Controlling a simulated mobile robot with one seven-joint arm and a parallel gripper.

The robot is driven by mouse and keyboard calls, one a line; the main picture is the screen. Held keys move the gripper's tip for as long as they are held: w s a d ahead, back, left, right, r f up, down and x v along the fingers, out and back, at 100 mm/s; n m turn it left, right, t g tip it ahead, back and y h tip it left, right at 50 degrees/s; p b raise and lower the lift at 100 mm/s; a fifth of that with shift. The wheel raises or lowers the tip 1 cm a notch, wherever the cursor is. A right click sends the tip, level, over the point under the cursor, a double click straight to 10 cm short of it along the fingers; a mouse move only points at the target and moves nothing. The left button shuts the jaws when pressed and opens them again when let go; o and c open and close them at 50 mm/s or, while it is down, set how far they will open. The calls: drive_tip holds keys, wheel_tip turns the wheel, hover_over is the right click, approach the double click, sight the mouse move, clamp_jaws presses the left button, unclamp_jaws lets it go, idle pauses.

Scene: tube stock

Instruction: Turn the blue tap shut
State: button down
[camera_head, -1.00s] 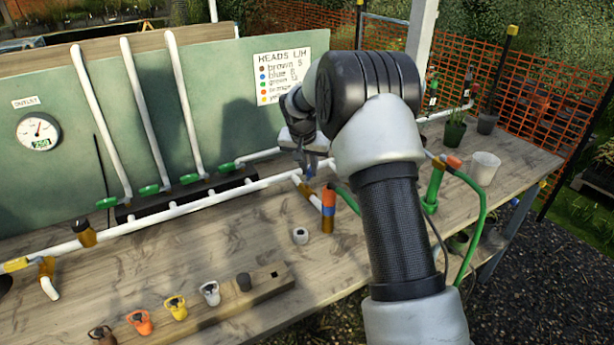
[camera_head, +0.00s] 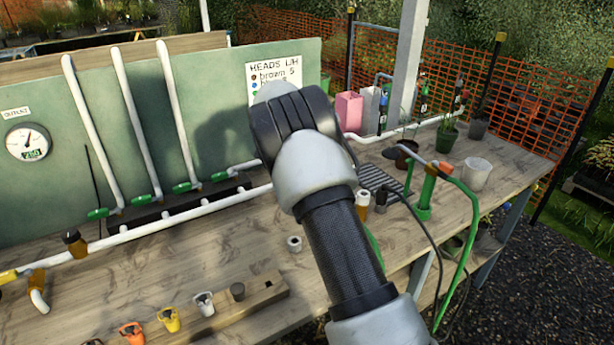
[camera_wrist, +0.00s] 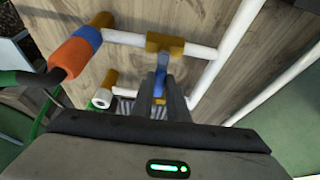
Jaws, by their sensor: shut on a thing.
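In the wrist view my gripper (camera_wrist: 161,86) is shut on the blue tap (camera_wrist: 159,88), with one dark finger on each side of its narrow blue handle. The handle stands in line with the gap between the fingers. The tap sits at an ochre fitting (camera_wrist: 165,43) on the white pipe. The fingers hide part of the tap, so I cannot tell how far it is turned. In the head view my arm hides both the gripper and the blue tap.
An orange-and-blue collar (camera_wrist: 75,53) with a green hose lies left of the fingers in the wrist view. White pipes run close by. In the head view the workbench (camera_head: 200,260) carries a rack of coloured caps, a green riser (camera_head: 427,190) and a white cup (camera_head: 476,174).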

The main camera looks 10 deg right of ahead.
drive_tip(key=shift+s+m, duration=0.1)
drive_tip(key=shift+m, duration=0.2)
drive_tip(key=c, duration=1.7)
unclamp_jaws()
drive_tip(key=shift+a+r, duration=0.2)
drive_tip(key=shift+r, duration=0.25)
drive_tip(key=p+v, duration=0.1)
drive_tip(key=v, duration=1.5)
drive_tip(key=shift+r+p, duration=0.2)
drive_tip(key=shift+p, duration=0.1)
drive_tip(key=shift+r, duration=0.1)
